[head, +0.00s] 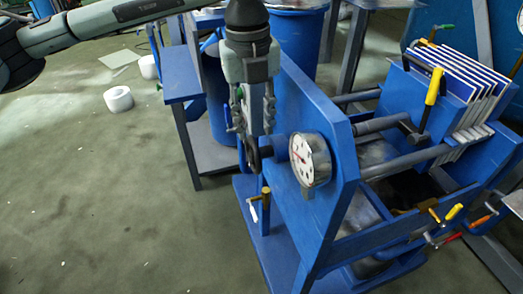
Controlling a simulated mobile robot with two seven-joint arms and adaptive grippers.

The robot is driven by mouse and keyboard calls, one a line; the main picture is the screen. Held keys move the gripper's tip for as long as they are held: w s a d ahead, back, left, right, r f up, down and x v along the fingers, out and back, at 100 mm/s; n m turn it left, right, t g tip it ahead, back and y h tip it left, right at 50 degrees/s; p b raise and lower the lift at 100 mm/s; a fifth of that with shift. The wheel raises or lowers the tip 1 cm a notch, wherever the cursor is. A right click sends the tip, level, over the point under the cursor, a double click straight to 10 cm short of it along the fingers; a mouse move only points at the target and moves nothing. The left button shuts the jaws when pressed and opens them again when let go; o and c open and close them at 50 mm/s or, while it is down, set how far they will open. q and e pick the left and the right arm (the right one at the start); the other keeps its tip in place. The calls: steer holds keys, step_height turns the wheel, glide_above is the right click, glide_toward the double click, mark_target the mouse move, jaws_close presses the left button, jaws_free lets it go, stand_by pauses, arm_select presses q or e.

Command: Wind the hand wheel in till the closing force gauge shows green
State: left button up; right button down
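The filter press has a blue end frame (315,110). A round gauge (311,159) with a white dial sits on its outer side; its dial is too small to read, and I cannot tell where the needle stands. The hand wheel (252,154) is dark and seen nearly edge-on, left of the gauge on the blue screw housing. My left gripper (253,120) points down from above at the wheel, its fingers around the wheel's upper part. Whether they grip the rim or only straddle it is unclear. My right gripper is out of view.
White-edged plates (463,80) stand in the press at right. A yellow-handled lever (433,87) and several coloured valve handles (453,212) stick out there. A blue drum (296,45) stands behind. A white roll (118,99) lies on the floor, which is open at left.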

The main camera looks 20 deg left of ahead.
mark_target(254, 159)
arm_select(q)
steer(key=shift+s+f+n, duration=0.3)
steer(key=shift+s+f, duration=0.05)
steer(key=shift+s, duration=0.2)
steer(key=shift+d+f, duration=0.1)
steer(key=shift+f, duration=0.2)
step_height(254, 159, down, 7)
steer(key=shift+f, duration=0.2)
jaws_close()
